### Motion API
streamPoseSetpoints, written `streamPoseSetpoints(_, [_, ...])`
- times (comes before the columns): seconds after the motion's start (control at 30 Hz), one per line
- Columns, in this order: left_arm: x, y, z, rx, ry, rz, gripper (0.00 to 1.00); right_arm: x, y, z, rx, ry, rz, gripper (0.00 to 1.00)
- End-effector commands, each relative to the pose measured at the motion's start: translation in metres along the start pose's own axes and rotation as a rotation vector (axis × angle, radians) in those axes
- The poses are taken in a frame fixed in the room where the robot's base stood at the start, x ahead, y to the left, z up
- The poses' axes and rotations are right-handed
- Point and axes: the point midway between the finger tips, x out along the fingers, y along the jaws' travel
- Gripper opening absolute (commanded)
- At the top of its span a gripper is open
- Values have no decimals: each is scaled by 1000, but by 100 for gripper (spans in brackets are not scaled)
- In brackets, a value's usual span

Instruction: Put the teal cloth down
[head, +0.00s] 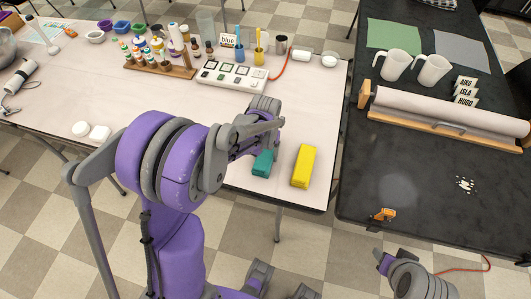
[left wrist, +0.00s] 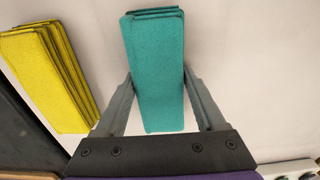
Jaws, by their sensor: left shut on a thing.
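The teal cloth (head: 263,163) is a folded stack near the front right corner of the white table. It also shows in the left wrist view (left wrist: 155,75). My left gripper (left wrist: 160,95) is shut on it, with one finger against each long side. In the head view the left gripper (head: 262,140) comes over the cloth from behind and partly hides it. I cannot tell whether the cloth touches the table.
A folded yellow cloth (head: 304,166) lies just right of the teal cloth, apart from it. The white table (head: 325,120) ends close by at the front and right. A control panel (head: 231,74) and bottles stand further back. A black table (head: 420,190) is at the right.

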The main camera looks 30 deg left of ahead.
Motion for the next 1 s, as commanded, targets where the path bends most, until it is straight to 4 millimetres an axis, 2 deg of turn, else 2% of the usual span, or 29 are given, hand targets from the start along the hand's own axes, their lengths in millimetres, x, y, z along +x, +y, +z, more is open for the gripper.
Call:
streamPoseSetpoints(0.03, [5, 0, 1, 0, -1, 0, 20, 3, 0, 2, 0, -1, 0, 50])
streamPoseSetpoints(0.07, [4, 0, 1, 0, -1, 0, 77, 2, 0, 2, 0, -1, 0, 50])
streamPoseSetpoints(0.2, [5, 0, 2, 0, -2, 0, 100, 2, 0, 1, 0, -1, 0, 50])
streamPoseSetpoints(0.37, [2, 0, 2, 1, -3, 1, 100, -1, 0, -1, 0, 0, 0, 50])
streamPoseSetpoints(0.47, [-9, 1, 2, 1, -2, 1, 100, -5, 0, -4, 0, 2, 0, 50])
streamPoseSetpoints(0.8, [-82, 0, 1, 0, -1, 0, 100, -12, 0, -9, 0, 6, 0, 50])
streamPoseSetpoints(1.0, [-113, 0, 0, 0, 0, 0, 100, -14, 0, -11, 0, 7, 0, 50])
